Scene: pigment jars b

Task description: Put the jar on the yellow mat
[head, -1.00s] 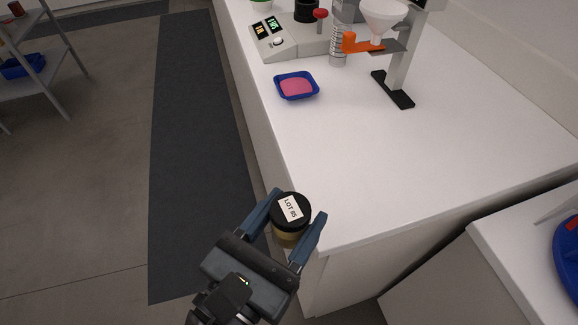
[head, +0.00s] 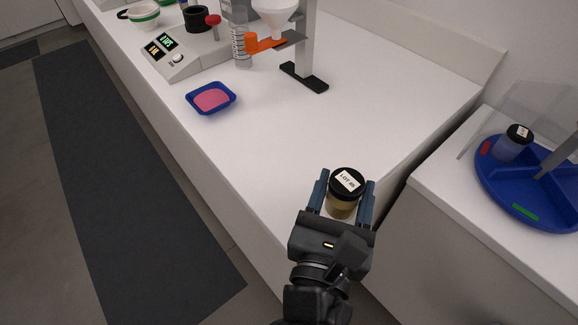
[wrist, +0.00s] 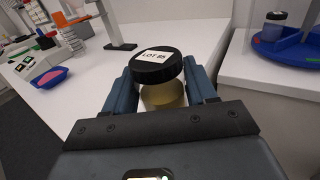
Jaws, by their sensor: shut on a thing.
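My gripper (head: 342,196) is shut on a jar (head: 343,206) with a black lid, a white "LOT" label on top and yellowish contents. The jar is upright between the two fingers, over the near right end of the white counter in the head view. The jar also shows in the wrist view (wrist: 160,94), held between the fingers. No yellow mat shows in either view.
A blue tray with pink powder (head: 211,98) sits on the white counter (head: 280,130). Behind it are a scale (head: 178,55) and a stand with a funnel (head: 276,14). A blue round carousel (head: 497,183) with another black-lidded jar (head: 513,143) stands on a separate surface at right. The counter's middle is clear.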

